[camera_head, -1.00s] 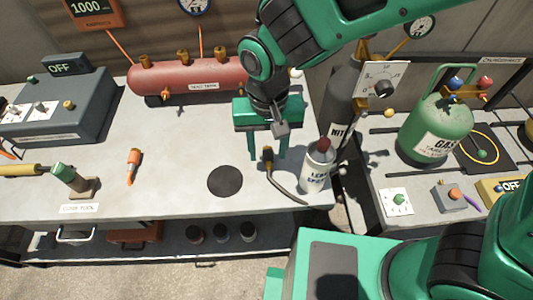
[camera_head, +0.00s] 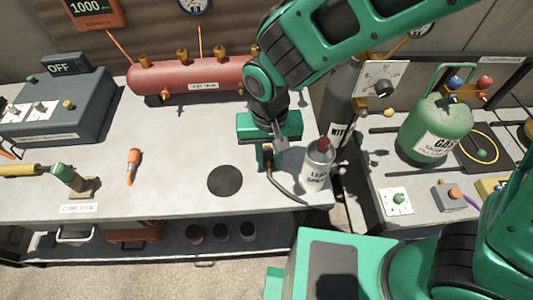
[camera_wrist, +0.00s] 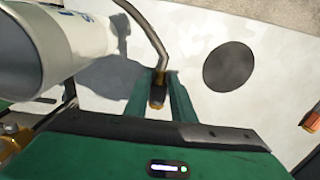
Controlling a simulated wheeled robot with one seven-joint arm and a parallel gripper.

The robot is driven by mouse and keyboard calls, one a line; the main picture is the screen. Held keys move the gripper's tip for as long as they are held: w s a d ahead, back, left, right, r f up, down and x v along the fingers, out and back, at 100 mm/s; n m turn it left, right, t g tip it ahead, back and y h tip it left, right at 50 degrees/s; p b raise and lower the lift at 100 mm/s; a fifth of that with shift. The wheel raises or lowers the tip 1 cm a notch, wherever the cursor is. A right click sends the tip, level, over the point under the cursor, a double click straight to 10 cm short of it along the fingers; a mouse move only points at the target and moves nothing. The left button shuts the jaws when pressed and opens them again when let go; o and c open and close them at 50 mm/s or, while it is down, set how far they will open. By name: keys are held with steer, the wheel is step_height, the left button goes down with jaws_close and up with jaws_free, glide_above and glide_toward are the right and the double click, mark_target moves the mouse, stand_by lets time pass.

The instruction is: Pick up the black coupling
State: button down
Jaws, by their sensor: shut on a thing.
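The black coupling (camera_head: 267,152) is the dark end, with a brass-coloured tip, of a curved hose on the grey bench. My gripper (camera_head: 268,160) has come down over it from above, with its green fingers on either side. In the wrist view the coupling (camera_wrist: 158,88) sits between the two fingers of my gripper (camera_wrist: 161,84), which are shut on it. The hose runs from it towards the bench's front edge. The fingers partly hide the coupling in the head view.
A white leak spray can (camera_head: 317,166) with a red cap stands close at right; it fills the upper left of the wrist view (camera_wrist: 50,45). A black disc (camera_head: 225,181) lies left of the coupling. A red tank (camera_head: 190,77) is behind.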

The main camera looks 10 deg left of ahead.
mark_target(267, 166)
steer(key=shift+r, duration=0.55)
steer(key=r, duration=0.2)
steer(key=s+r, duration=0.1)
steer(key=shift+a+r, duration=0.2)
steer(key=shift+r, duration=0.2)
steer(key=s+a+r, duration=0.2)
steer(key=s+r, duration=0.4)
steer(key=s, duration=0.4)
steer(key=shift+s+a, duration=0.15)
steer(key=shift+a, duration=0.05)
steer(key=c, duration=2.5)
jaws_free()
steer(key=shift+r, duration=0.1)
jaws_close()
steer(key=shift+s, duration=0.1)
